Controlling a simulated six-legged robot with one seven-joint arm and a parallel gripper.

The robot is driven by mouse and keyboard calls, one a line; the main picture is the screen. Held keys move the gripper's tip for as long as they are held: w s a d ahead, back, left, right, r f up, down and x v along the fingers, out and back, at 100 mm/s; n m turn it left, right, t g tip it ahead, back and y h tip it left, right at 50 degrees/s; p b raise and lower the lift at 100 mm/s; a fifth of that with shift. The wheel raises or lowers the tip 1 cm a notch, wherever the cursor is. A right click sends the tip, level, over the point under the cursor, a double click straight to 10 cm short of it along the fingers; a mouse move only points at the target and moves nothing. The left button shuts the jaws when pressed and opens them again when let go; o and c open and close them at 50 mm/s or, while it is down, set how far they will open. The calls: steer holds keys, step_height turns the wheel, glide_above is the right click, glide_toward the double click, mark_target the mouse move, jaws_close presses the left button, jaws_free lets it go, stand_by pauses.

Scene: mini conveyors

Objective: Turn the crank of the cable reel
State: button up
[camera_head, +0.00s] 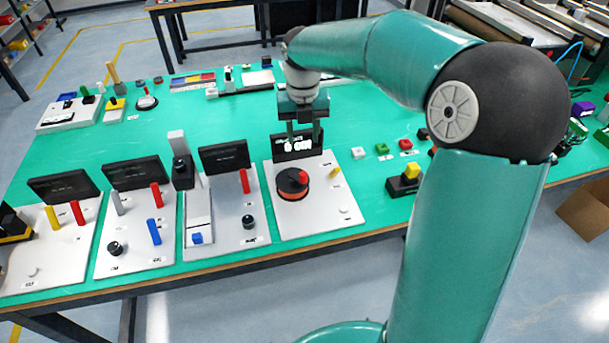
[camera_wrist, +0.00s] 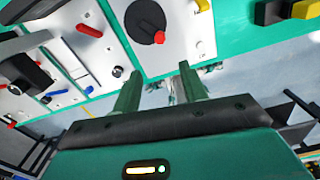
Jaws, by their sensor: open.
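The cable reel (camera_head: 291,184) is a dark disc with an orange-red rim on a white panel (camera_head: 315,217). Its crank knob (camera_head: 303,176) is red and stands at the disc's upper right. In the wrist view the reel (camera_wrist: 141,20) is a dark disc at the top, with the red crank knob (camera_wrist: 159,38) at its lower edge. My gripper (camera_head: 303,135) is over the far part of that panel, in front of the display. In the wrist view my gripper (camera_wrist: 160,78) has its two fingers apart with nothing between them, clear of the knob.
A black display (camera_head: 296,147) stands at the panel's far edge, and a small yellow lever (camera_head: 335,172) is right of the reel. Panels with red and blue levers stand to the left. A black box with a yellow button (camera_head: 405,181) is to the right.

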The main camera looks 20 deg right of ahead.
mark_target(303, 173)
steer(key=f, duration=1.4)
steer(key=shift+w+d, duration=0.1)
steer(key=shift+w, duration=0.25)
steer(key=shift+c, duration=0.2)
jaws_close()
